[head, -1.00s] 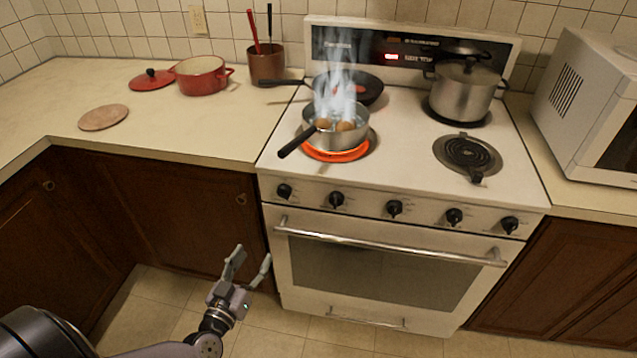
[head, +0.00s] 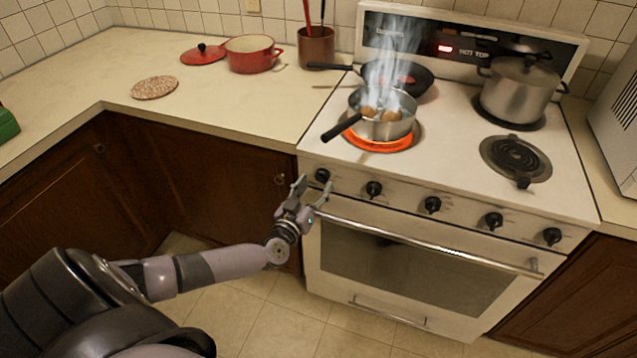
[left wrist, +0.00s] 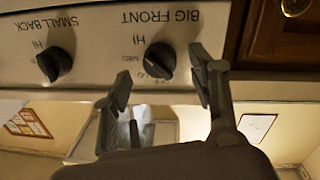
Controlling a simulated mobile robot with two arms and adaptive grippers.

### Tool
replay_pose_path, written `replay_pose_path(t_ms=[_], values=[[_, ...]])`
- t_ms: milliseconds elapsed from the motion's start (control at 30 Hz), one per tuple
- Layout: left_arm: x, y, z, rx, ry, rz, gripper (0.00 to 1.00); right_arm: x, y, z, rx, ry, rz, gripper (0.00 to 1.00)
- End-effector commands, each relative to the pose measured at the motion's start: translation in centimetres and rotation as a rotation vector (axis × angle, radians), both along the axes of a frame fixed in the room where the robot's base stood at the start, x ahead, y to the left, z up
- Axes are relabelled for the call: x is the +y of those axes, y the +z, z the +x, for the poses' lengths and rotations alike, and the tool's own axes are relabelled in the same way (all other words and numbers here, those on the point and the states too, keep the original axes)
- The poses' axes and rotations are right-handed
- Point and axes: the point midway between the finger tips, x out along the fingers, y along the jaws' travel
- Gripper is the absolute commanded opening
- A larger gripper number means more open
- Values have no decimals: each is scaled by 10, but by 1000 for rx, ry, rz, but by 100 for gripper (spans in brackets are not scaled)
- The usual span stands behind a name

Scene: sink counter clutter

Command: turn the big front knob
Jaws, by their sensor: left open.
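The big front knob (left wrist: 159,61) is black and round, under an upside-down "BIG FRONT" label in the left wrist view. In the head view it is the leftmost knob (head: 322,175) on the white stove front. My left gripper (head: 312,188) is open and empty in front of it, with its fingers toward the panel. In the left wrist view the knob shows between the two fingertips, slightly beyond them. I cannot tell whether they touch it. A saucepan (head: 386,130) with brown round items steams on a glowing orange burner (head: 372,145). My right gripper is not in view.
The small back knob (left wrist: 54,62) is beside the big front one; it also shows in the head view (head: 373,190). The oven handle (head: 430,245) runs below the knobs. A frying pan (head: 415,79) and a steel pot (head: 519,91) stand at the stove's back.

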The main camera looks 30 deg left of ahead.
Motion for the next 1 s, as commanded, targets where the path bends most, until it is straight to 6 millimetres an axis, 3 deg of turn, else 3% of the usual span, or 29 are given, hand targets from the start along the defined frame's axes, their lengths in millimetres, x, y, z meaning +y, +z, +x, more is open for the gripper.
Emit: replay_pose_path(t_ms=[200, 533, 1000], values=[[3, 0, 23, -1, -1, 1, 54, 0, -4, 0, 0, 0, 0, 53], [4, -1, 26, 1, -1, 1, 54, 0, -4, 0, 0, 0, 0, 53], [4, 0, 25, 0, 0, 1, 23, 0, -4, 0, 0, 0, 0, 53]])
